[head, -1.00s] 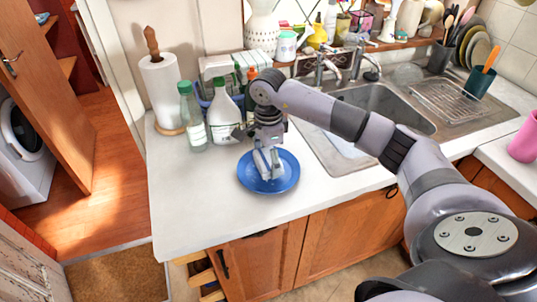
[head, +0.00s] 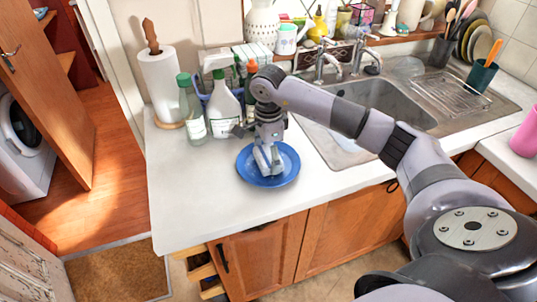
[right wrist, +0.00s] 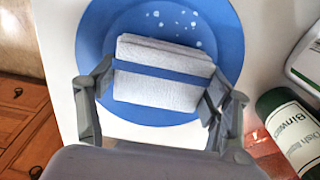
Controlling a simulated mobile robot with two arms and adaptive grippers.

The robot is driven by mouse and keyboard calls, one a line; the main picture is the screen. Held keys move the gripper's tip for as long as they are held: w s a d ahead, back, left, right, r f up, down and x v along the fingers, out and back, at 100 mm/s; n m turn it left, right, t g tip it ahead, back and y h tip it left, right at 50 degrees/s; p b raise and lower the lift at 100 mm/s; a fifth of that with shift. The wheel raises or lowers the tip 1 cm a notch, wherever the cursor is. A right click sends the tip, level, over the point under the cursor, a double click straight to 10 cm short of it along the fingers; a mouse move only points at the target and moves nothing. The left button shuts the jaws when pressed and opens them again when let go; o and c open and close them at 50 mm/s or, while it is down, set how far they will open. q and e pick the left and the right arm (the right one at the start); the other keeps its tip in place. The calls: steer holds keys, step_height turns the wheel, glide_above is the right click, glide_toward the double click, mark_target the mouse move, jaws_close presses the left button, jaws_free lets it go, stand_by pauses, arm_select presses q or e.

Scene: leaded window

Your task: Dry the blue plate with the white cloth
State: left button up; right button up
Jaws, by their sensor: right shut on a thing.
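The blue plate (head: 288,174) lies flat on the white worktop, left of the sink. My right gripper (head: 267,155) points down over the middle of the plate. It is shut on the white cloth (right wrist: 155,94), a folded pad with a blue stripe. In the right wrist view the cloth lies over the plate (right wrist: 222,35), between my fingers (right wrist: 161,90); I cannot tell how firmly it presses. Several pale water drops show on the plate beyond the cloth. My left gripper is not in view.
A green-capped bottle (head: 193,110), a white spray bottle (head: 223,105) and a paper towel roll (head: 163,85) stand behind and left of the plate. The sink (head: 390,105) is to the right. The worktop in front and left of the plate is clear.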

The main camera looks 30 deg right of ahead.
steer(key=shift+f+b, duration=0.35)
steer(key=shift+f, duration=0.15)
